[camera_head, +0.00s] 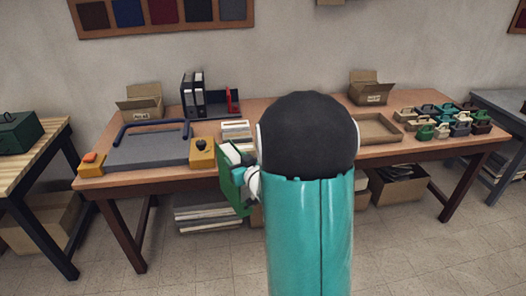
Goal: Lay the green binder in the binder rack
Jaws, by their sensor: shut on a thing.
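The green binder (232,188) is in front of the table's front edge, left of my arm, tilted, with its green cover towards the left. My gripper (250,182) is shut on it; my own arm hides part of the hand and the fingertips are hard to see. The binder rack (217,107) stands at the back of the wooden table, left of the middle. Black binders (193,95) stand upright at its left side and a red item (233,100) is at its right side. The space between them looks empty.
A grey press board with a blue bar handle (150,148) lies left on the table, with a yellow box with a black knob (202,153) beside it. A paper stack (236,130) lies before the rack. An empty tray (378,129) and several small handled items (440,122) are right.

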